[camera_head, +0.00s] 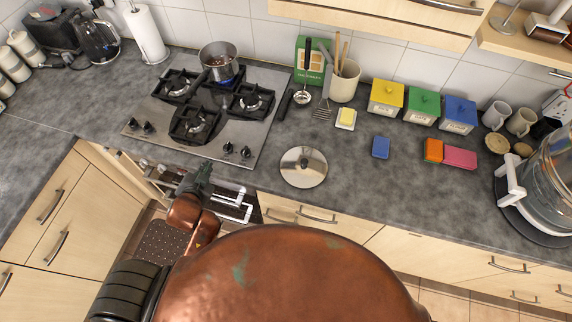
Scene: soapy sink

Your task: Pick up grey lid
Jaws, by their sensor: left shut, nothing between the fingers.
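The grey lid (304,172) lies flat on the dark counter near its front edge, right of the hob. My left gripper (204,168) is shut and empty, in front of the hob near the counter's front edge. It is to the left of the lid and apart from it. My right gripper is not in view.
A gas hob (228,141) carries a pot (219,70).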

